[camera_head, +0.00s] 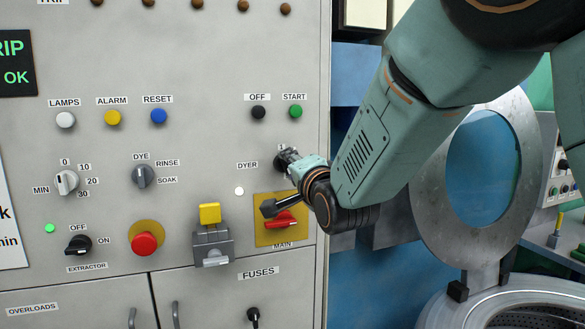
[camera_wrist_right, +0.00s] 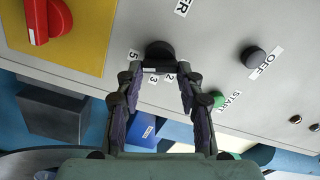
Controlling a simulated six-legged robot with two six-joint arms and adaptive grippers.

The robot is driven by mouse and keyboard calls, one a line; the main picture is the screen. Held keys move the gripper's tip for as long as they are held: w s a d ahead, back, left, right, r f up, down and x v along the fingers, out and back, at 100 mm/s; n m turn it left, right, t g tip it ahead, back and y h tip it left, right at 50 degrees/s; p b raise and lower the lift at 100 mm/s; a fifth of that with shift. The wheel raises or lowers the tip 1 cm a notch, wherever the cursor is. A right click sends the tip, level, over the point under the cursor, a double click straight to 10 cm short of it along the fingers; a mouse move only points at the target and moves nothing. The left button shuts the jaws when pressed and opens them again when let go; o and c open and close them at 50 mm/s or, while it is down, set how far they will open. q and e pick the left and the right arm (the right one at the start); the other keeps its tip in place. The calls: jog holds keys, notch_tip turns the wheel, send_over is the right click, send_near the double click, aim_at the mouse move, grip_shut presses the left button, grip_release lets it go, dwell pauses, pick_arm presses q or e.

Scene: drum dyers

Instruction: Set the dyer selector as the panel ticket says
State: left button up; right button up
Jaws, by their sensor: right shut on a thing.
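The dyer selector is a black knob (camera_wrist_right: 159,54) on the grey panel; in the wrist view the numbers 5, 3 and 2 show around it. Its pointer direction is not clear. In the head view it sits right of the DYER label and is mostly hidden by my right gripper (camera_head: 286,160). In the wrist view the fingers of my right gripper (camera_wrist_right: 158,73) are on either side of the knob and shut on it. A white sheet (camera_head: 9,225), possibly the ticket, is cut off at the left edge; only "k" and "min" read. My left gripper is not in view.
Just below the selector is the red MAIN switch (camera_head: 279,220) on a yellow plate. Above are the black OFF button (camera_head: 258,112) and green START button (camera_head: 295,111). A grey box with a yellow top (camera_head: 211,235) sticks out nearby. An open round drum door (camera_head: 480,170) stands at right.

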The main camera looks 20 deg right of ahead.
jog(key=shift+m, duration=0.3)
dwell(0.4)
jog(key=o, duration=1.2)
jog(key=shift+w+a, duration=0.15)
jog(key=shift+w, duration=0.05)
jog(key=shift+c, duration=0.2)
jog(key=shift+s, duration=0.2)
jog(key=s, duration=1.1)
jog(key=shift+s+d, duration=0.25)
jog(key=shift+s, duration=0.05)
jog(key=shift+s, duration=0.1)
